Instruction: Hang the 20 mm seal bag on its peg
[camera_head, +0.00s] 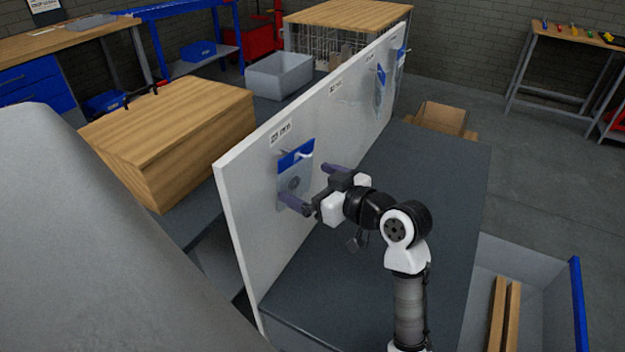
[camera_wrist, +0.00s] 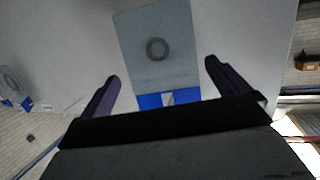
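The seal bag (camera_head: 293,184) is clear with a blue header and a dark ring inside. It hangs flat by the white board (camera_head: 250,215), under a label that seems to read 20 mm (camera_head: 280,134). A pale peg (camera_head: 303,155) shows at its blue header. My gripper (camera_head: 315,187) is in front of the bag with its fingers spread. In the wrist view the bag (camera_wrist: 157,70) lies between the open fingers (camera_wrist: 162,72), with a gap on both sides. Its blue header is at the bottom there, partly hidden by my gripper's body.
Other bags hang farther along the board (camera_head: 380,90). A wooden box (camera_head: 170,135) and a grey bin (camera_head: 280,75) stand behind it. A grey table top (camera_head: 430,170) is clear to the right of the board, and a bin with wooden strips (camera_head: 505,310) is at the lower right.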

